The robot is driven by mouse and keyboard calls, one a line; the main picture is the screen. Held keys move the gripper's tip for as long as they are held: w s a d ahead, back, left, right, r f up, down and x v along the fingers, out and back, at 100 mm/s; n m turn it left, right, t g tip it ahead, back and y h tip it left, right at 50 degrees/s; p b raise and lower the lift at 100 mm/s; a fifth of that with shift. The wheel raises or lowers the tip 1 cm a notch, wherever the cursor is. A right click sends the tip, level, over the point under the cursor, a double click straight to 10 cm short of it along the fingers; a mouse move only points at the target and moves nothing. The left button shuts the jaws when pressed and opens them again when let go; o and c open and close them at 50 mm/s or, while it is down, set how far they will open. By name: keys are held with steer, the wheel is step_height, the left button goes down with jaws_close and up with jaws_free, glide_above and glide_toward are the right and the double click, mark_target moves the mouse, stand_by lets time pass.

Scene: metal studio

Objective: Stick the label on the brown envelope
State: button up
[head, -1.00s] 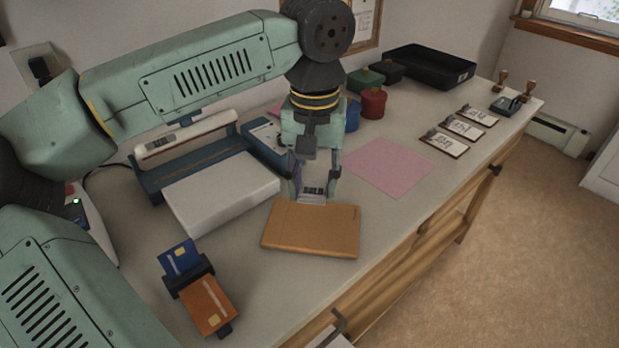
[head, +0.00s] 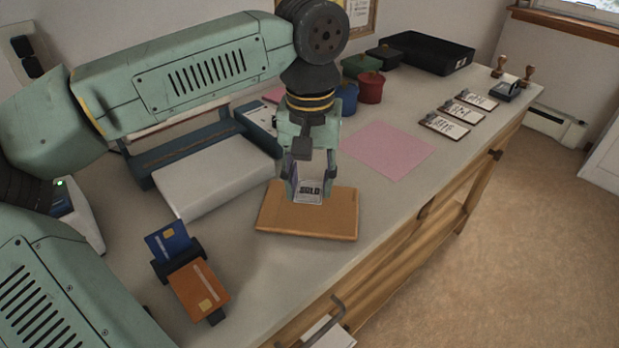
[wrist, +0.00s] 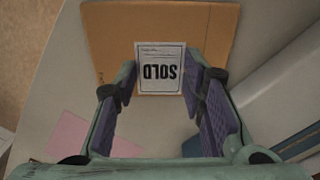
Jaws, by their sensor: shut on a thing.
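The brown envelope (head: 335,222) lies on the counter below my gripper, near the front edge. It also shows in the wrist view (wrist: 110,30). My gripper (head: 310,190) is shut on a white label (head: 308,197) printed "SOLD". In the wrist view my gripper (wrist: 160,90) has its purple pads at the label's two sides, and the label (wrist: 160,68) appears flat, upside down, over the envelope. I cannot tell whether the label touches the envelope.
A white box (head: 215,180) stands left of the envelope. Blue and orange cards (head: 198,288) sit in a dark holder at the front left. A pink sheet (head: 388,150), red and green pots, a black tray (head: 428,52) and small signs (head: 445,125) lie to the right and behind.

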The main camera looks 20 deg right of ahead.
mark_target(310, 190)
steer(key=shift+f+b, duration=1.05)
steer(key=shift+f, duration=0.6)
steer(key=o, duration=0.7)
steer(key=shift+r, duration=0.1)
step_height(310, 190, up, 12)
stand_by(0.6)
